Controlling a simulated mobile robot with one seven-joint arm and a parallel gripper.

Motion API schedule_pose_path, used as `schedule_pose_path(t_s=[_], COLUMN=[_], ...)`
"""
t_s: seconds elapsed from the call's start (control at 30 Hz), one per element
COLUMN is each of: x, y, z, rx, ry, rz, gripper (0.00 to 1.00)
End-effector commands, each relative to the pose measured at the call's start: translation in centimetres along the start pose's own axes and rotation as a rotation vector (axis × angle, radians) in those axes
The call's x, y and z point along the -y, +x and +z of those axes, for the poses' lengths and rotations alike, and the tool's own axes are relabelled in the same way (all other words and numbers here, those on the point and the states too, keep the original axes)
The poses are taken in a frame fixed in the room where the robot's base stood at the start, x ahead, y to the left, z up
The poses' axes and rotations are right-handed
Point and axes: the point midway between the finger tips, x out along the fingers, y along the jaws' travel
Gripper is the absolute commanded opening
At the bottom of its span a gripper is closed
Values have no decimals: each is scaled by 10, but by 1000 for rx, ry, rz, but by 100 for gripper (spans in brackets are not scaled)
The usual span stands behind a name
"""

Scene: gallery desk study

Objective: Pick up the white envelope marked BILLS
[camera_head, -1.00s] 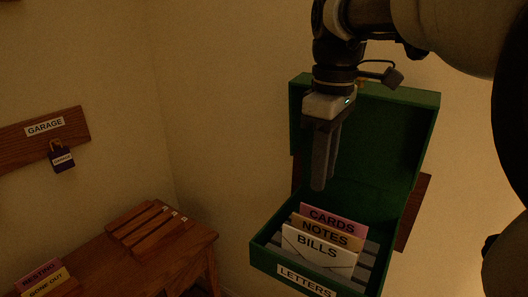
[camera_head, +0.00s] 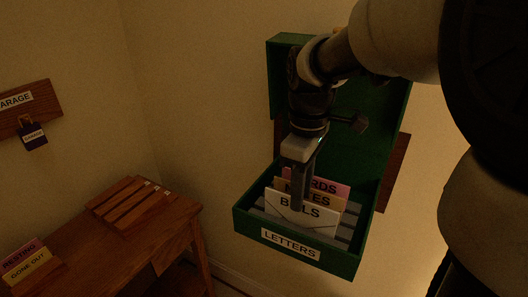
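The white envelope marked BILLS (camera_head: 318,224) stands upright at the front of the slots in the green LETTERS box (camera_head: 248,226). Behind it stand a tan NOTES envelope (camera_head: 331,201) and a pink CARDS envelope (camera_head: 339,188). My gripper (camera_head: 298,207) points down at the BILLS envelope, and its fingers cover part of the lettering on all three envelopes. The fingers overlap from this side, so the gap between them is hidden. I cannot tell whether they touch the envelope or stand around it.
The box's raised green lid (camera_head: 392,115) stands close behind my arm. A wooden desk (camera_head: 130,250) at left holds a slatted wooden rack (camera_head: 132,206) and envelopes marked RESTING and GONE OUT (camera_head: 28,268). A GARAGE board with a hanging tag (camera_head: 33,135) is on the left wall.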

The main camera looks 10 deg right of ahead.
Motion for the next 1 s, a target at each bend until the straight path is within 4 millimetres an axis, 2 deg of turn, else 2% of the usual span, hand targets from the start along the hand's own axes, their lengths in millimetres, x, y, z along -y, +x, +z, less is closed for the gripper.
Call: schedule_pose_path(t_s=[0.03,0.17,0.43,0.47,0.6,1.0], x=[1,1,0,0,0,0], y=[10,24,27,27,27,26], z=[3,2,1,1,1,1], rx=[2,1,-1,0,0,-1], ry=[1,0,0,0,0,0], rz=[-3,-2,1,1,1,1], gripper=[27,27,27,25,1,0])
